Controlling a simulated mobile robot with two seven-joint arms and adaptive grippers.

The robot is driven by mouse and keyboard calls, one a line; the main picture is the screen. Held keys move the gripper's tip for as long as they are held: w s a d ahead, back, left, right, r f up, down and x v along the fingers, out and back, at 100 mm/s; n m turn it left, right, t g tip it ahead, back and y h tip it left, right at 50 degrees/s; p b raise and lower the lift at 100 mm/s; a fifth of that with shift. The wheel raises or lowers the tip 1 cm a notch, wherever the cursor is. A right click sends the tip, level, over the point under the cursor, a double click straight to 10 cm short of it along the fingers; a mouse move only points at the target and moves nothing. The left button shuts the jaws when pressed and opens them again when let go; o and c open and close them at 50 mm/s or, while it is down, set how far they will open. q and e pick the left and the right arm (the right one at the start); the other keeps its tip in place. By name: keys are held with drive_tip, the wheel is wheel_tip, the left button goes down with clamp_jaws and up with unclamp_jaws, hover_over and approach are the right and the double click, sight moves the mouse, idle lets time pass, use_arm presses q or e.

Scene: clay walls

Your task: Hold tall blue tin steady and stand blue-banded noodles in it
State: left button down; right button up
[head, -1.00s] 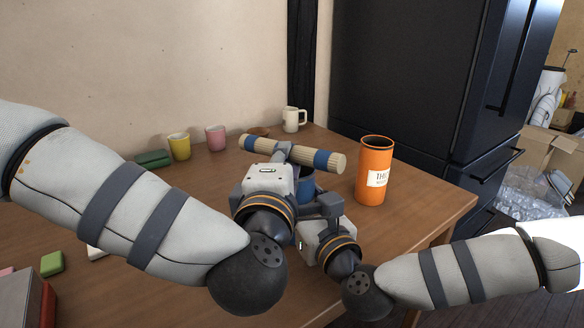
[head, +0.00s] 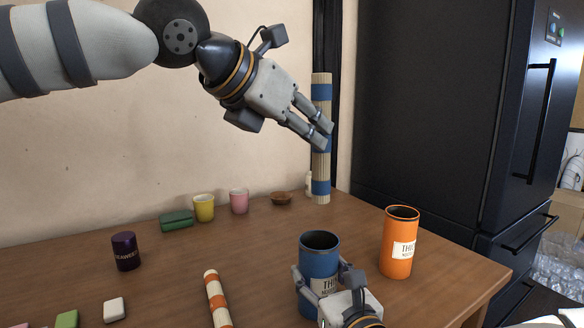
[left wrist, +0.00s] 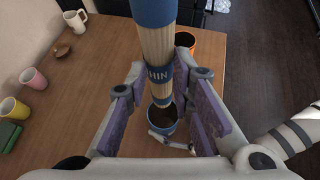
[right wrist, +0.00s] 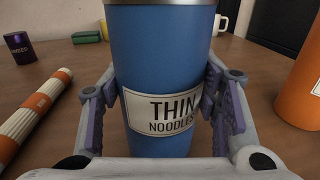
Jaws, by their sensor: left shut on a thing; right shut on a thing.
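The blue-banded noodles (head: 321,110) are a pale bundle with blue bands, upright in the air in the head view. My left gripper (head: 325,136) is shut on the bundle around its middle. In the left wrist view the noodles (left wrist: 157,50) run between the pads, with the lower end seen over the tin's opening. The tall blue tin (head: 318,262) stands upright on the table, its mouth open and dark. My right gripper (head: 322,283) is shut on the tin; the right wrist view shows the tin (right wrist: 160,60) between its pads, with a "THIN NOODLES" label.
An orange tin (head: 397,250) stands right of the blue tin. An orange-banded bundle (head: 216,300) lies to the left. A dark purple tin (head: 125,252), green box (head: 176,220), yellow cup (head: 204,208), pink cup (head: 239,202) and brown bowl (head: 281,199) stand further back.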

use_arm(q)
wheel_tip(320, 180, down, 16)
drive_tip(key=shift+r, duration=0.15)
idle(1.1)
drive_tip(key=shift+s+d, duration=0.1)
drive_tip(key=c, duration=1.3)
unclamp_jaws()
drive_tip(key=v, duration=1.2)
